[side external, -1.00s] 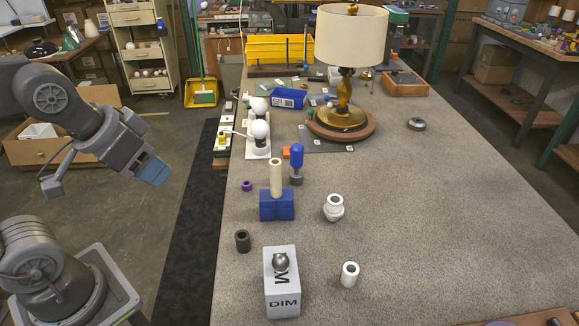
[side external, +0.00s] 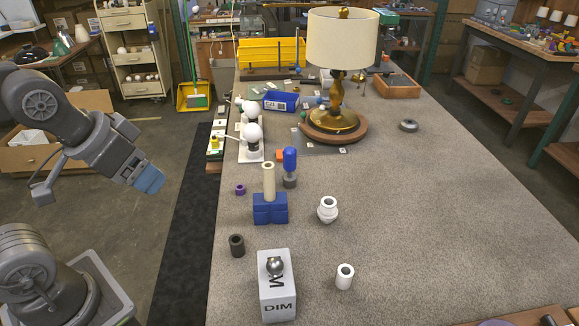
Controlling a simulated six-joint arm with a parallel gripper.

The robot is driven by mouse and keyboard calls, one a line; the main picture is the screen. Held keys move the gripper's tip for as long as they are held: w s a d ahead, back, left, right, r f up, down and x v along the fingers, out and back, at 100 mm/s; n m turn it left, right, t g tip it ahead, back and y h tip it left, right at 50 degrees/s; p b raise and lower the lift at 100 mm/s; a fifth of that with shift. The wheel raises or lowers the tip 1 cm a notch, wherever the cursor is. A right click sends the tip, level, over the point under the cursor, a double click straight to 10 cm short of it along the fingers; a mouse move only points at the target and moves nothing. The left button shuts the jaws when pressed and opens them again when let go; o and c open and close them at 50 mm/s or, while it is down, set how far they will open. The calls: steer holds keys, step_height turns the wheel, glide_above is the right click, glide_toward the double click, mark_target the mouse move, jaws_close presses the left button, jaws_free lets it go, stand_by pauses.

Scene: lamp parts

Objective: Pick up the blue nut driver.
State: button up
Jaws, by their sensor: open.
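The blue nut driver (side external: 290,160) stands upright on the bench behind the blue block, its blue handle up and a dark grey part at its foot. My gripper (side external: 150,182), with blue fingers, is in the air left of the bench, beyond the dark mat strip. It is well apart from the nut driver and holds nothing visible. The gap between its fingers is hard to see from this side.
A blue block (side external: 270,211) with an upright cream tube (side external: 268,181) stands just in front of the nut driver. A purple ring (side external: 240,189), dark cylinder (side external: 237,245), white socket (side external: 327,209) and grey DIM box (side external: 276,290) stand nearby. A lamp (side external: 338,105) stands behind.

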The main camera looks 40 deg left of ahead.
steer(key=shift+w+r, duration=0.1)
steer(key=n+g, duration=0.1)
glide_above(289, 149)
steer(key=s+d, duration=0.1)
steer(key=s, duration=0.4)
step_height(289, 149, down, 6)
steer(key=x, duration=0.8)
steer(key=shift+w+a+f, duration=0.2)
steer(key=shift+w, duration=0.25)
steer(key=shift+a+x, duration=0.2)
steer(key=shift+x, duration=1.3)
steer(key=shift+a+x, duration=0.15)
steer(key=shift+x, duration=1.4)
steer(key=shift+s, duration=0.2)
steer(key=c, duration=1.1)
